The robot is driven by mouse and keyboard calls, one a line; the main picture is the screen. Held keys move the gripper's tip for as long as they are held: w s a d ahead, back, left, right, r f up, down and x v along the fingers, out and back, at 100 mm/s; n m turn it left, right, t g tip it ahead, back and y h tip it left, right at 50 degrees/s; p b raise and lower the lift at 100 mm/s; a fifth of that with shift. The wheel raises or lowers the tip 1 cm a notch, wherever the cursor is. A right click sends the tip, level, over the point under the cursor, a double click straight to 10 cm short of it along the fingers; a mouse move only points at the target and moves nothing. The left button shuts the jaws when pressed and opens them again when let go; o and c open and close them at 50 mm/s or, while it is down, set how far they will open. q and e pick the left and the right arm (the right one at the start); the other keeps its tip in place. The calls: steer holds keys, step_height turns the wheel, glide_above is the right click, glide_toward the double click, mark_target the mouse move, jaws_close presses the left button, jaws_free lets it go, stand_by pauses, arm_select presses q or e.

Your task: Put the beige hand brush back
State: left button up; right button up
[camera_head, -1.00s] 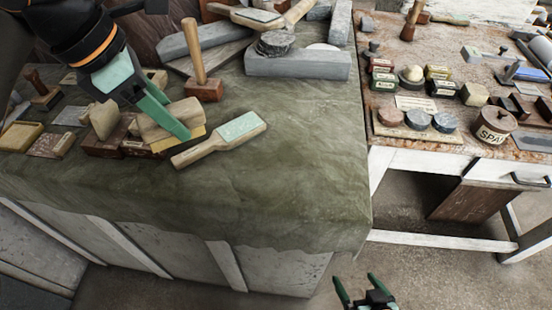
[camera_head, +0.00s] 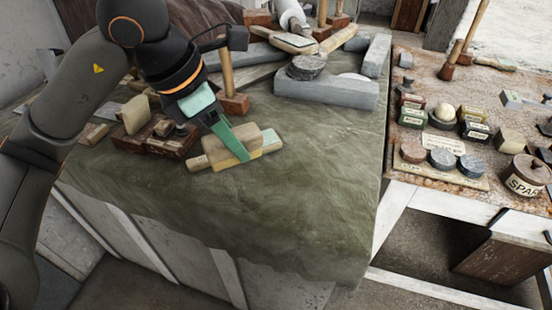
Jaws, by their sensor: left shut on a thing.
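The beige hand brush (camera_head: 215,151) is a pale wooden block with yellowish bristles at its lower edge. My left gripper (camera_head: 236,150) is shut on it, with a green finger across its front. The brush is in front of a wooden paddle (camera_head: 194,164) lying on the green cloth, and hides most of it. I cannot tell whether the brush touches the paddle or hangs just above it. My right gripper is out of view.
A dark wooden box (camera_head: 160,144) stands left of the brush. A mallet (camera_head: 232,103) and grey stone blocks (camera_head: 325,92) are behind. The cloth-covered bench (camera_head: 310,190) is clear at front and right. A second table (camera_head: 420,180) holds tins and small jars.

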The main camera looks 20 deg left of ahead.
mark_target(248, 124)
arm_select(q)
steer(key=w, duration=0.1)
steer(key=w+d+f, duration=0.2)
steer(key=w, duration=0.1)
steer(key=shift+d, duration=0.1)
steer(key=w+f, duration=0.1)
steer(key=w+d+f, duration=0.1)
steer(key=f, duration=0.1)
steer(key=w+f, duration=0.1)
steer(key=f, duration=0.1)
steer(key=shift+w+d, duration=0.35)
steer(key=shift+d, duration=0.05)
steer(key=shift+w+d+f, duration=0.1)
steer(key=shift+w+f, duration=0.05)
steer(key=shift+f, duration=0.8)
steer(key=shift+w+d+f, duration=0.1)
steer(key=shift+f, duration=0.85)
steer(key=shift+a+f, duration=0.1)
steer(key=shift+f, duration=0.1)
steer(key=o, duration=1.2)
